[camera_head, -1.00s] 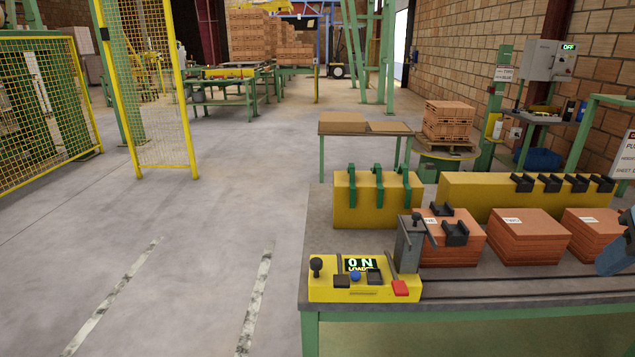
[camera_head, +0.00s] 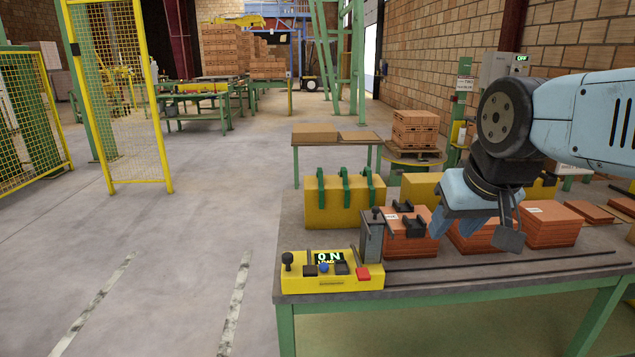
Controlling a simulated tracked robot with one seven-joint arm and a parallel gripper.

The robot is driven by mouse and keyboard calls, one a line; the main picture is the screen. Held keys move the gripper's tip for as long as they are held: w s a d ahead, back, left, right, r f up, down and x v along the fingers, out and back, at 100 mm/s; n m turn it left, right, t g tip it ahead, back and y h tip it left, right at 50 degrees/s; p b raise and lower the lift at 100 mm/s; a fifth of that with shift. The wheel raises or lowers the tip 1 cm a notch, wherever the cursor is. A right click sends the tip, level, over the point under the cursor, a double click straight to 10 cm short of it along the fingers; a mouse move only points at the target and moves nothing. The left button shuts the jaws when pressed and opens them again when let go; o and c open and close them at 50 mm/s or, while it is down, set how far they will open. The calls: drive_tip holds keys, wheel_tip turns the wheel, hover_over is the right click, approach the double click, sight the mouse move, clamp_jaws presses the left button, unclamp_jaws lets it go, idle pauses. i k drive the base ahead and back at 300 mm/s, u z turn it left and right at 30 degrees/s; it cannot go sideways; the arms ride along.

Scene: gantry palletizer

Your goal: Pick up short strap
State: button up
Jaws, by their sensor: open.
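Green strap-like pieces (camera_head: 345,188) hang over the yellow block (camera_head: 314,212) at the back left of the work table. Small black U-shaped pieces (camera_head: 415,228) sit on the left stack of orange tiles (camera_head: 408,248). Another black piece shows on the long yellow block (camera_head: 418,186), which is mostly hidden behind my arm. I cannot tell which of these is the short strap. My gripper (camera_head: 476,232) points down above the middle tile stack (camera_head: 474,241). It is open with nothing visible between its fingers, right of the black pieces and apart from the green ones.
A yellow control box (camera_head: 332,277) reading ON stands at the table's front left corner, beside a grey upright post (camera_head: 371,238). Another tile stack (camera_head: 552,226) stands to the right. A low table (camera_head: 335,138) is behind. The floor to the left is clear.

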sight(320, 184)
drive_tip(key=u, duration=0.1)
drive_tip(key=i, duration=1)
drive_tip(key=z, duration=0.1)
